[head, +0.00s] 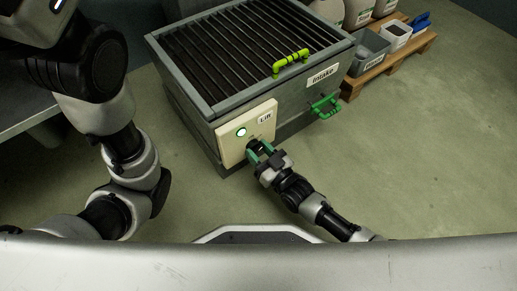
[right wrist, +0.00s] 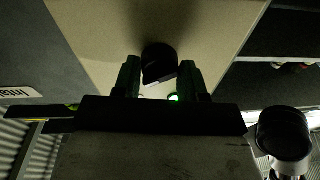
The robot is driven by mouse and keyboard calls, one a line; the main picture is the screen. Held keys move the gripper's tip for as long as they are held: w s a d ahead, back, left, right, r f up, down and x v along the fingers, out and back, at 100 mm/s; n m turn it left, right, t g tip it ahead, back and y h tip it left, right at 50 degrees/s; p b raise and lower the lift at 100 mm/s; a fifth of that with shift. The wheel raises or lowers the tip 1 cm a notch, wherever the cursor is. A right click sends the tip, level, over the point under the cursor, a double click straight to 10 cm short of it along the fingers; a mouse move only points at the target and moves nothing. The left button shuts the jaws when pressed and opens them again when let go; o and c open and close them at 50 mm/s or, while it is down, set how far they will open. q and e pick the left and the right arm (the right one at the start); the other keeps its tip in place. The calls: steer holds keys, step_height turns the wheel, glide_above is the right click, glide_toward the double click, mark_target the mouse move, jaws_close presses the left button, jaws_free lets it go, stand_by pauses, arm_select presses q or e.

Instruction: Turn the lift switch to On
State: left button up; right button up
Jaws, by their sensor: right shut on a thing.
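The lift switch is a black round knob (right wrist: 158,60) on a cream panel (head: 231,151), which is fixed to the near face of the grey intake box (head: 190,112). My right gripper (head: 260,151) is at the panel, shut on the knob; its green fingers hide most of the knob in the head view. In the right wrist view the fingers (right wrist: 160,78) stand on either side of the knob. A round lamp (head: 241,132) on the panel is lit whitish green. The switch's marks cannot be read. My left arm shows at the left, but its gripper is out of view.
The box has a barred top (head: 250,42), a yellow-green handle (head: 291,62) and a green handle (head: 325,106). A wooden pallet (head: 392,62) with bins and containers stands at the back right. The floor at the right is clear.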

steer(key=shift+d, duration=0.1)
stand_by(0.3)
steer(key=o, duration=0.9)
steer(key=p+v, duration=0.5)
steer(key=v, duration=0.5)
steer(key=shift+s+d, duration=0.2)
steer(key=shift+s, duration=0.1)
steer(key=shift+f, duration=0.15)
